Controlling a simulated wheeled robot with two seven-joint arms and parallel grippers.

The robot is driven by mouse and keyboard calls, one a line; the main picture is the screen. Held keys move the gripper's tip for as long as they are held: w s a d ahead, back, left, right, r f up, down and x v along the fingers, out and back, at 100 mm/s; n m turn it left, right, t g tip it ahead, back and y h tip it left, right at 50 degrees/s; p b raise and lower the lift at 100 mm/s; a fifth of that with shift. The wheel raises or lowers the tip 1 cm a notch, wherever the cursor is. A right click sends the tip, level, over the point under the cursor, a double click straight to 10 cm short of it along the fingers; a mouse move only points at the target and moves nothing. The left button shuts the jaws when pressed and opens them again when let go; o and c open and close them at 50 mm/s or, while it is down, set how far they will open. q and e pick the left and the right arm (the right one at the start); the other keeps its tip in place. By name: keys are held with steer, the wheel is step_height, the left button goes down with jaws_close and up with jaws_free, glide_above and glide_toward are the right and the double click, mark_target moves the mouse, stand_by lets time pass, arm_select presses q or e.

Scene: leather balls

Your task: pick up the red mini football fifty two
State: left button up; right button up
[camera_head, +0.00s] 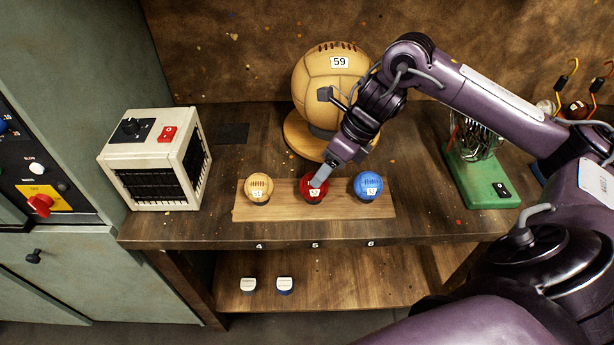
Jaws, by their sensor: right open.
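The red mini football (312,194) sits in the middle of a light wooden board, between a tan mini football (258,187) on the left and a blue mini football (367,186) on the right. Its white label is partly covered, so I cannot read the number surely. My right gripper (320,178) reaches down from the upper right, with its tip at the top of the red ball. The jaws are open, and the gripper hides part of the ball. I cannot tell whether they touch it. My left gripper is not in view.
The wooden board (285,213) lies near the front edge of the table (225,229). A large ball (318,82) labelled 59 stands behind on a round base. A white heater-like box (150,160) is at left, a green device (482,178) at right.

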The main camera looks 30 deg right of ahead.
steer(key=shift+w+a+f+p, duration=0.1)
steer(key=shift+a+f+p, duration=0.3)
steer(key=shift+f, duration=0.25)
steer(key=shift+a+f+p, duration=0.25)
steer(key=shift+a+f, duration=0.15)
steer(key=shift+f, duration=0.2)
steer(key=x, duration=0.2)
steer(key=shift+w+f, duration=0.15)
steer(key=shift+f, duration=0.1)
steer(key=shift+w+a+f, duration=0.1)
steer(key=shift+f, duration=0.3)
steer(key=c, duration=0.5)
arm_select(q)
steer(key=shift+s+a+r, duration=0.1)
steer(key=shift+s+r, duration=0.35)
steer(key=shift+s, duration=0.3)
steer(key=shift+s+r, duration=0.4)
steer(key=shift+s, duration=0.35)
arm_select(e)
steer(key=shift+r, duration=0.15)
steer(key=shift+c, duration=0.8)
